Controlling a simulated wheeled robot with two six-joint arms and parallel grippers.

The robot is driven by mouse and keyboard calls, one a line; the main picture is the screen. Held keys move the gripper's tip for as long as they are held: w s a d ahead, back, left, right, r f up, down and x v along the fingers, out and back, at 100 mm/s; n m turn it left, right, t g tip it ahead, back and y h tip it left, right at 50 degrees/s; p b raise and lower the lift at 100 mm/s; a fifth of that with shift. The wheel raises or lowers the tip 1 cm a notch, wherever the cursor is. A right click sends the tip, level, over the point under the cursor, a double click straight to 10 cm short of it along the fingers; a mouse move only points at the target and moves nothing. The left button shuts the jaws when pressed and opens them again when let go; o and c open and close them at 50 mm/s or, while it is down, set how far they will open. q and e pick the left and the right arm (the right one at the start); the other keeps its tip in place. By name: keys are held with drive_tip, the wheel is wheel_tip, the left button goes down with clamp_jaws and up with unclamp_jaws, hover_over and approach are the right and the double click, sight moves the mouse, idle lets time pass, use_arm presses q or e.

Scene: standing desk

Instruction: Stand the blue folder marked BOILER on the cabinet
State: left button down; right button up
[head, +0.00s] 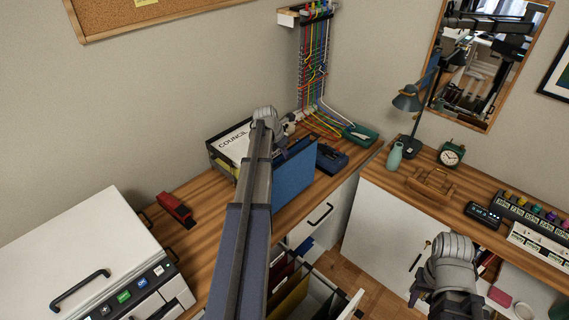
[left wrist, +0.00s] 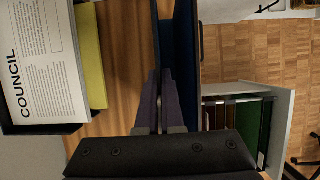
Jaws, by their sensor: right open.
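The blue folder (head: 294,177) stands upright at the front edge of the wooden desk; its BOILER marking is not visible. In the left wrist view the folder (left wrist: 185,45) shows as dark blue panels reaching away from the fingertips. My left gripper (left wrist: 162,85) is shut on it, with the fingers close together around a panel. In the head view my left arm hides the folder's left side. My right gripper (head: 450,262) is open and empty at the lower right, away from the folder. A white cabinet (head: 375,225) with a wooden top stands at the right.
A black tray with COUNCIL papers (head: 232,143) is beside the folder. An open drawer (head: 325,292) with hanging files is below. A red stapler (head: 174,208), a printer (head: 75,255) and a blue hole punch (head: 331,157) are on the desk. A lamp, vase, clock (head: 451,154) and wooden rack (head: 430,185) occupy the right-hand top.

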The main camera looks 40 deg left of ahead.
use_arm(q)
drive_tip(key=shift+f+b, duration=0.95)
drive_tip(key=shift+f, duration=0.4)
use_arm(e)
drive_tip(key=shift+f, duration=1.4)
use_arm(q)
drive_tip(key=shift+f, duration=0.15)
drive_tip(key=c, duration=1.1)
unclamp_jaws()
use_arm(e)
drive_tip(key=shift+f, duration=0.1)
use_arm(q)
drive_tip(key=shift+o, duration=0.2)
drive_tip(key=p+v, duration=1.1)
drive_tip(key=v, duration=0.1)
drive_tip(key=shift+r, duration=0.25)
use_arm(e)
wheel_tip(320, 180, up, 11)
drive_tip(key=shift+r, duration=0.2)
use_arm(q)
drive_tip(key=shift+w, duration=0.1)
